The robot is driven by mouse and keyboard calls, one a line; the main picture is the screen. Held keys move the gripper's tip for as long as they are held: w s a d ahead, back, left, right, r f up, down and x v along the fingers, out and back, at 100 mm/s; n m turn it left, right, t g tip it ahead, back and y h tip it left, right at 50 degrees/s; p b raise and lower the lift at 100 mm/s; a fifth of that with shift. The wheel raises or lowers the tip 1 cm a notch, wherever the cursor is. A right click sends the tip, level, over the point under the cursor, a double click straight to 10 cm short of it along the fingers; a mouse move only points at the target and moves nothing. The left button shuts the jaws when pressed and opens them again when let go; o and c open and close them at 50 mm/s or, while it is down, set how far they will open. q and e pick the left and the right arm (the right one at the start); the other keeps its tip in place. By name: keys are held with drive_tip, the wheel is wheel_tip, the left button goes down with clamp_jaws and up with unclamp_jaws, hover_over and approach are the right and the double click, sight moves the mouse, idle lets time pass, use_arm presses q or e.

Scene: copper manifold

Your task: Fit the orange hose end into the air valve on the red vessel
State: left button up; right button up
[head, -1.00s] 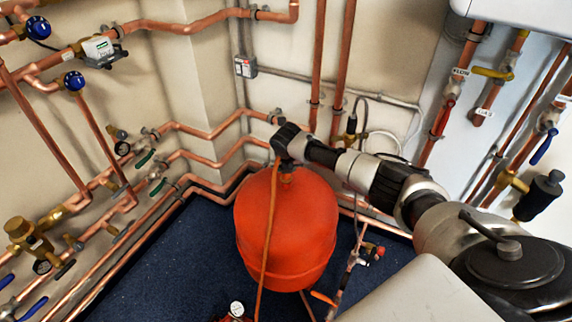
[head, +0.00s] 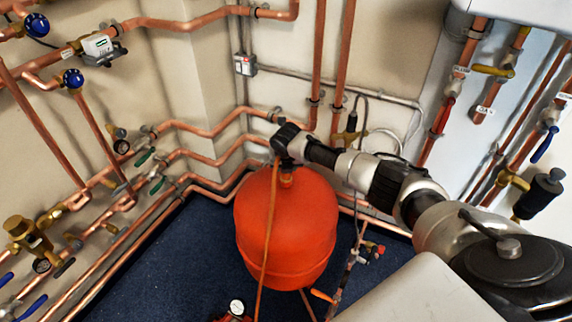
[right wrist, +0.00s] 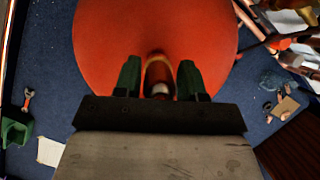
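The red vessel (head: 288,230) stands on the blue floor, its rounded top facing me. My right gripper (head: 286,168) is directly above the vessel's top. In the right wrist view its two green fingers (right wrist: 160,80) are closed around the orange hose end (right wrist: 160,72), which has a pale tip. The orange hose (head: 268,225) hangs from the gripper down across the vessel's front. The air valve is hidden or too small to make out under the gripper, so I cannot tell whether the hose end touches it. My left gripper is not in view.
Copper pipes (head: 215,160) with several valves run along the walls behind and left. A red item with a round gauge (head: 236,307) is at the bottom edge. Pipework with a red-capped valve (head: 378,249) stands right of the vessel. Blue floor (head: 175,265) left of the vessel is clear.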

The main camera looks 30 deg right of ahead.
drive_tip(key=o, duration=0.4)
drive_tip(key=shift+c, duration=0.2)
drive_tip(key=shift+r, duration=0.25)
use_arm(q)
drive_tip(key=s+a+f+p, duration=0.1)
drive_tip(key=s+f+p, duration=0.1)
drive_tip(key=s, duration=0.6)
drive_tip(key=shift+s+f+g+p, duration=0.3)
use_arm(e)
drive_tip(key=v, duration=1)
drive_tip(key=shift+s+a+r, duration=0.1)
drive_tip(key=shift+r, duration=0.05)
